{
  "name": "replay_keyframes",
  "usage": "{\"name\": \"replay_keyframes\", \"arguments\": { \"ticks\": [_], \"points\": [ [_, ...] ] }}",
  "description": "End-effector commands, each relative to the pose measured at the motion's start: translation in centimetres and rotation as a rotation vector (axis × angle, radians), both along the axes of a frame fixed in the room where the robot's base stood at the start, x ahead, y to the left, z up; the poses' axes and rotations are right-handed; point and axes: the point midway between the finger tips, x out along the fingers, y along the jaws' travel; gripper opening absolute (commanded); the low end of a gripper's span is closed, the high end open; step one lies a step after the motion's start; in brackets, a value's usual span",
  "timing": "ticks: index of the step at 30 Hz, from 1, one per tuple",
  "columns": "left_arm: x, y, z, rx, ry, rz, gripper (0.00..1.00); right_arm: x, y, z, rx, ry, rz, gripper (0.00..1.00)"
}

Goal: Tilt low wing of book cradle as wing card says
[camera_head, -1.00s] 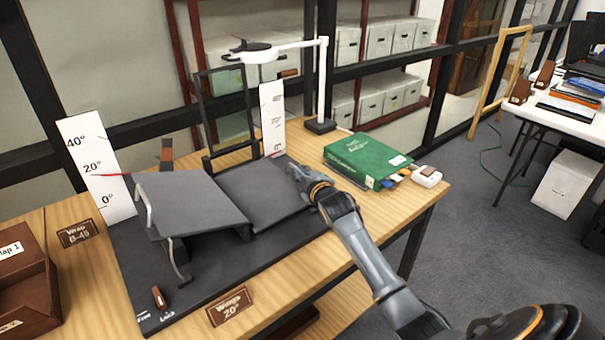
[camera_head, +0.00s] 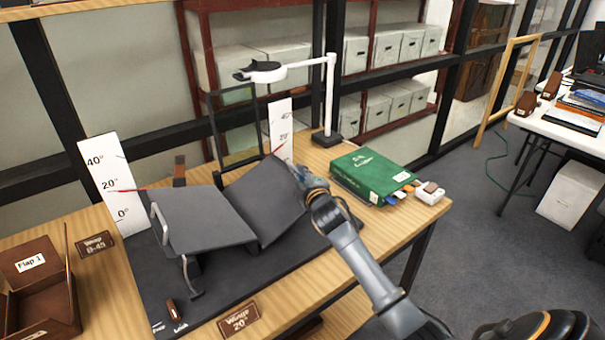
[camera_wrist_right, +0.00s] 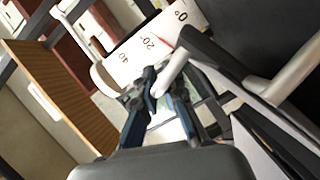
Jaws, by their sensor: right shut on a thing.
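The book cradle's left wing (camera_head: 205,220) slopes, and its red pointer is at about 20° on the left scale (camera_head: 112,185). The right wing (camera_head: 268,198) is also tilted, outer edge raised. Its pointer is near the 20 mark of the right scale (camera_head: 281,120); the exact reading is unclear. My right gripper (camera_head: 303,178) is at that outer edge, and in the wrist view its fingers (camera_wrist_right: 163,88) are shut on the wing's grey handle bar (camera_wrist_right: 176,65). The wing card (camera_head: 239,319) reads "Wings 20°". A small brown lever (camera_head: 172,309) stands by the Free and Lock labels. My left gripper is out of view.
A green book (camera_head: 372,175) and a small white device (camera_head: 428,193) lie right of the cradle. A white lamp (camera_head: 328,95) stands behind. A brown box (camera_head: 40,285) and a "Wrap B-45" card (camera_head: 95,244) are at left. The table's front right is bare.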

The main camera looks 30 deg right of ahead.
Motion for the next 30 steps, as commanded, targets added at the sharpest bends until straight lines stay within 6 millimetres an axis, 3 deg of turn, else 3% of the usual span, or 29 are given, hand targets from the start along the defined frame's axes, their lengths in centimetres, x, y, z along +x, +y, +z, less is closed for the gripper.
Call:
{"name": "replay_keyframes", "arguments": {
  "ticks": [1, 3, 5, 17, 22, 30],
  "points": [
    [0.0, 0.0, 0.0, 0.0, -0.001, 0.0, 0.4, 0.0, -0.1, -0.1, -0.003, 0.003, -0.002, 0.0],
    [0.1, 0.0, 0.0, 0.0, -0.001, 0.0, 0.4, 0.0, -0.1, -0.1, -0.002, 0.004, -0.002, 0.21],
    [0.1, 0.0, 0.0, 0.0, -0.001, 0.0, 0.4, 0.0, -0.1, -0.1, -0.001, 0.003, -0.002, 0.32],
    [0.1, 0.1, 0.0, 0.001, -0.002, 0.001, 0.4, -0.6, 0.1, -0.1, 0.0, 0.003, -0.001, 0.32],
    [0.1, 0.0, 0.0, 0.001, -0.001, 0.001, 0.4, -2.9, 0.7, 0.2, 0.0, 0.002, 0.0, 0.32],
    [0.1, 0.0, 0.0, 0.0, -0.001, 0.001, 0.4, -8.2, 2.2, 1.0, -0.001, 0.003, 0.0, 0.32]
  ]
}}
